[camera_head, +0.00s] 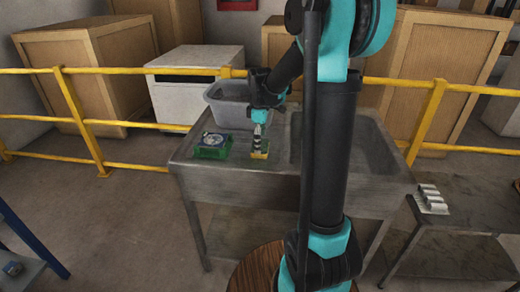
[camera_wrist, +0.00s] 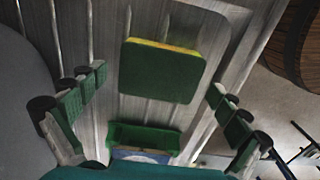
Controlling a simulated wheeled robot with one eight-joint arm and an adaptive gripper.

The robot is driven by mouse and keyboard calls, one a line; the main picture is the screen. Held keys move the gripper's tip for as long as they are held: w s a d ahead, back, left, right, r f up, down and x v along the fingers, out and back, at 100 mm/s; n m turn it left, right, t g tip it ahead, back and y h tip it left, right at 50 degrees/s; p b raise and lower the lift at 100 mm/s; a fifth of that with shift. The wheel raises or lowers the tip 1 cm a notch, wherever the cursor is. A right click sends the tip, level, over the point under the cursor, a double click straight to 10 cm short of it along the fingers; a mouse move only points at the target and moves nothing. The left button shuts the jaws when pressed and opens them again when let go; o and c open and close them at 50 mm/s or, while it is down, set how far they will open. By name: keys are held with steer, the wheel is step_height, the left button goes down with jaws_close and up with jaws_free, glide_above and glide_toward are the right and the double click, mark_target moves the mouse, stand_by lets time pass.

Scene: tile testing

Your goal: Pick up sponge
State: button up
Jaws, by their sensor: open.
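The sponge (camera_wrist: 160,72) has a green face and a yellow edge. In the wrist view it lies on the grey metal surface, ahead of my gripper (camera_wrist: 158,115) and between the lines of its two fingers. The fingers are spread wide, with nothing between them touching the sponge that I can see. In the head view the sponge (camera_head: 259,155) shows as a small yellow and green piece on the metal sink table (camera_head: 285,190), with my gripper (camera_head: 259,144) just above it. The gripper hides part of it there.
A grey tub (camera_head: 228,105) stands behind. The sink basin lies to the right. A yellow railing (camera_head: 120,123) runs behind the table.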

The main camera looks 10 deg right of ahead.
steer(key=shift+f, duration=0.65)
steer(key=shift+c, duration=0.6)
steer(key=c, duration=0.6)
steer(key=shift+o, duration=0.2)
steer(key=shift+r, duration=0.1)
step_height(320, 180, up, 20)
steer(key=shift+o, duration=0.6)
